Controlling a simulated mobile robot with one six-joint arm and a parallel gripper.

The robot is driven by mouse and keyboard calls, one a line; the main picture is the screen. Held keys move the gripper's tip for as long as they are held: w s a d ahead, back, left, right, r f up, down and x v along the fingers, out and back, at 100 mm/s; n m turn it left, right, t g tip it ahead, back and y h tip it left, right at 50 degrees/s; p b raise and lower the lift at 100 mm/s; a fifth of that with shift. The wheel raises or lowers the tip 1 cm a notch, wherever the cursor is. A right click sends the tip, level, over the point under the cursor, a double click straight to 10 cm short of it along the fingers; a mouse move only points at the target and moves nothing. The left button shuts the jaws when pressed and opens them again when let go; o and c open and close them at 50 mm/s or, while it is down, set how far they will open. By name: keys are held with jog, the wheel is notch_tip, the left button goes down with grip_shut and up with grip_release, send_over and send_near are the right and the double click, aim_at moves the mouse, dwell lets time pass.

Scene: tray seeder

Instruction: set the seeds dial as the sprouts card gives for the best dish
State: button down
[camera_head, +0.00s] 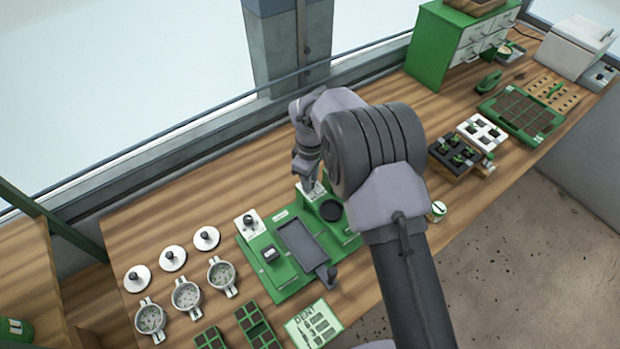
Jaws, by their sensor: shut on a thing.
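The green tray seeder (262,282) stands mid-bench. A white plate with a dark dial (249,222) is at its back left. A second white plate (312,194) is at its back right, under my gripper (308,180). My gripper points down and is shut on the dial there, which its fingers mostly hide. I cannot read either dial's label or setting. A card (314,325) in front is headed "DENT", with small drawings; its finer print is unreadable. Three round sprout dishes (151,320), (187,297), (222,276) stand open at the left, with greenish specks inside.
Three white lids (137,278) lie behind the dishes. Green seed trays (254,325) lie at the front edge. To the right are black and white cell blocks (458,150), a large green tray (522,112) and a green drawer cabinet (440,50). A window post (290,50) rises behind.

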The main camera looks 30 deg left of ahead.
jog(key=shift+r, duration=0.1)
dwell(0.3)
jog(key=c, duration=1.2)
grip_release()
notch_tip(320, 180, up, 17)
jog(key=p, duration=0.2)
jog(key=shift+r+p, duration=0.2)
jog(key=shift+p, duration=0.1)
